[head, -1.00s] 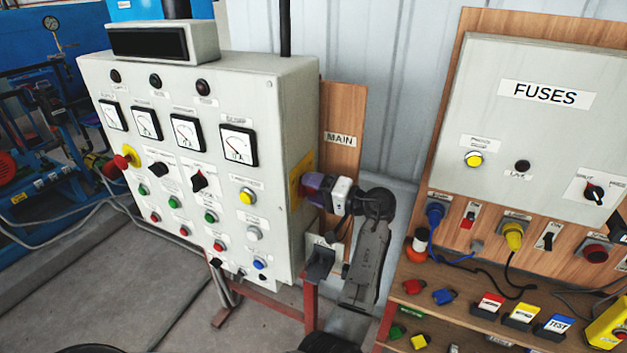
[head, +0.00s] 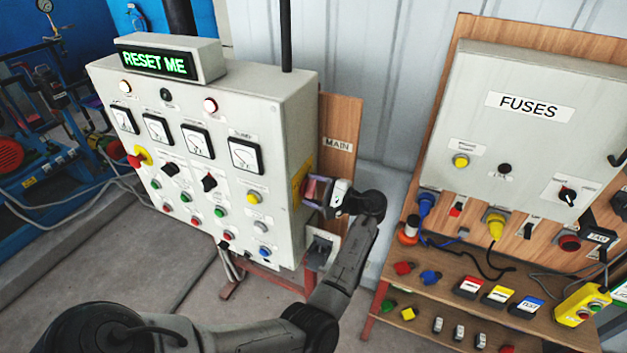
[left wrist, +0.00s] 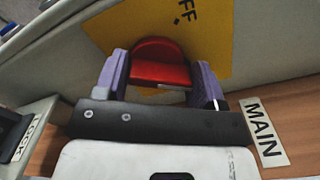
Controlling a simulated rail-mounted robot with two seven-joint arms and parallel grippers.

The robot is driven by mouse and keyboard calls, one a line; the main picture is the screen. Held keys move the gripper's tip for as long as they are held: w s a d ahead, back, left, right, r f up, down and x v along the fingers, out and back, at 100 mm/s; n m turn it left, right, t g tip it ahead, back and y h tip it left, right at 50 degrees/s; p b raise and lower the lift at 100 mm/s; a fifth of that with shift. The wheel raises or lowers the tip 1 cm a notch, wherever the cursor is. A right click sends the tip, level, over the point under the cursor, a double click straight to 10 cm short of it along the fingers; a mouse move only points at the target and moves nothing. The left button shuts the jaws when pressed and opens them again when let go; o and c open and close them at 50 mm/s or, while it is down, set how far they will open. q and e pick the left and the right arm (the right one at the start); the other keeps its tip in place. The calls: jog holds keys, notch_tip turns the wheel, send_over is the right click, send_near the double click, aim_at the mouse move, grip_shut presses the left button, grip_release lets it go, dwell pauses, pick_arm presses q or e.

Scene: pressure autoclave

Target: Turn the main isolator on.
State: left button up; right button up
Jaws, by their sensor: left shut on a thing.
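The main isolator is a red handle (left wrist: 160,66) on a yellow plate (left wrist: 205,42) on the right side face of the grey control cabinet (head: 282,120). In the head view only the plate's edge (head: 298,183) shows; the handle is mostly hidden by my gripper. My left gripper (head: 316,190) reaches in from the right of the cabinet. In the left wrist view its purple-padded fingers (left wrist: 163,84) are shut on the red handle, one on each side. Part of an "OFF" mark shows on the plate. The cabinet display (head: 155,62) reads "RESET ME" in green.
A wooden board with a "MAIN" label (head: 338,145) stands right behind the gripper. To the right are the fuses box (head: 520,130) and a wooden bench (head: 405,325) with plugs and blocks. A red emergency knob (head: 136,159) sits on the cabinet's left front.

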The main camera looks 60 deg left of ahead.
pick_arm(q)
jog(key=shift+r+m+p, duration=0.3)
jog(key=shift+m+p, duration=0.55)
jog(key=shift+m, duration=0.05)
jog(key=shift+f+m+p, duration=0.1)
jog(key=shift+m+p, duration=0.25)
jog(key=shift+m, duration=0.05)
jog(key=shift+f, duration=0.1)
jog(key=o, duration=0.9)
jog(key=shift+f, duration=0.1)
jog(key=shift+b+v, duration=2.35)
jog(key=shift+v, duration=4.55)
